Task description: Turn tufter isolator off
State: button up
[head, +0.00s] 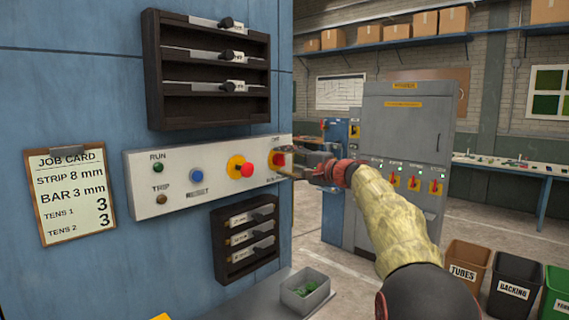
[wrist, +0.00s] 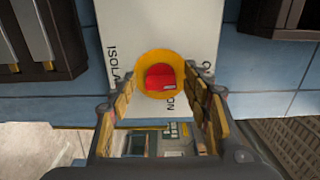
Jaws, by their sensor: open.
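The isolator (wrist: 161,78) is a red rotary handle on a yellow round plate, on the white control panel (head: 180,203). Contact between the fingers and the handle cannot be made out. In the head view my gripper (head: 292,166) reaches the right end of the panel from the right and partly hides the isolator (head: 279,160).
A red emergency button (head: 246,170) on yellow, a blue button (head: 196,175) and RUN and TRIP lamps share the panel. Dark racks (head: 151,70) sit above and below. A grey bin (head: 305,291) stands below. A grey cabinet (head: 405,135) with red handles stands behind.

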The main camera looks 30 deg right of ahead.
jog(key=v, duration=1.2)
dwell(0.3)
